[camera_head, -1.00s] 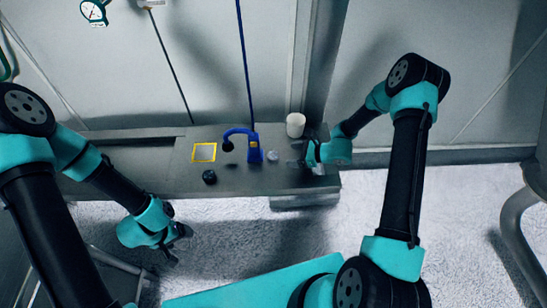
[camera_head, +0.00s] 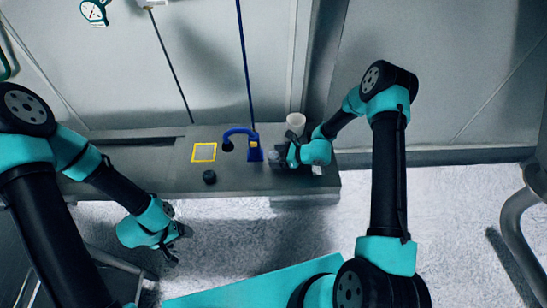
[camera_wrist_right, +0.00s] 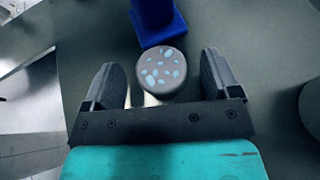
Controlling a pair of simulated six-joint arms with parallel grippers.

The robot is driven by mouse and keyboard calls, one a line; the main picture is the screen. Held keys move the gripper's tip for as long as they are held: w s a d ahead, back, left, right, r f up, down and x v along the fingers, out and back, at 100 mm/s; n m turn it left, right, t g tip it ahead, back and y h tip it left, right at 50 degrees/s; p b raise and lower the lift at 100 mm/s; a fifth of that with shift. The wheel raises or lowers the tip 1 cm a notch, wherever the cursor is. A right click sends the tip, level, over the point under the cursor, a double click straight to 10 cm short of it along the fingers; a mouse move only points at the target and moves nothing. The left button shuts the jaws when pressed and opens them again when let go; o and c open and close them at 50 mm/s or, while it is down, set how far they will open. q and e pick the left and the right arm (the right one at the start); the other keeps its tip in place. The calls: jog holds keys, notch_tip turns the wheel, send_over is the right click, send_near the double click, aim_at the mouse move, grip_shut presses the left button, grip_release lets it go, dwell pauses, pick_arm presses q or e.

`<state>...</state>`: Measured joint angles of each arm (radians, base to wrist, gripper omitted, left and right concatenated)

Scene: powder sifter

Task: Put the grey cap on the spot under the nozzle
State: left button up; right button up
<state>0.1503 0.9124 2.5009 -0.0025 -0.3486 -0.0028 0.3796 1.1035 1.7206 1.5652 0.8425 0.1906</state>
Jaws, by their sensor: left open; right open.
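The grey cap (camera_wrist_right: 160,72), round with pale blue patches on its top, is between the two fingers of my right gripper (camera_wrist_right: 163,84) in the right wrist view. The fingers are open, with a gap on each side of the cap. In the head view my right gripper (camera_head: 284,158) is low over the bench, right of the blue stand, and mostly hides the cap. The blue stand (camera_head: 255,154) has a curved pipe ending in a dark nozzle (camera_head: 228,145) on its left. The spot below the nozzle is not clearly visible. My left gripper (camera_head: 177,240) is open and empty, in front of the bench.
A yellow-framed square (camera_head: 204,152) lies left of the nozzle. A small black round object (camera_head: 209,177) is near the bench's front edge. A white cup (camera_head: 296,122) stands behind my right gripper. The blue stand's base (camera_wrist_right: 160,25) is close beyond the cap.

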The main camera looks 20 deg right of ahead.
aim_at(274, 155)
jog(key=shift+w+a+f, duration=0.25)
jog(key=shift+w+a, duration=0.1)
jog(key=shift+a, duration=0.25)
jog(key=shift+c, duration=0.3)
jog(key=c, duration=1)
jog(key=shift+r, duration=0.15)
jog(key=shift+r, duration=0.55)
notch_tip(274, 155, up, 2)
jog(key=shift+r, duration=0.2)
jog(key=s+a, duration=0.2)
jog(key=s, duration=0.5)
jog(key=s+a+r, duration=0.1)
jog(key=s+a, duration=0.1)
jog(key=s, duration=0.6)
jog(key=shift+s+a, duration=0.25)
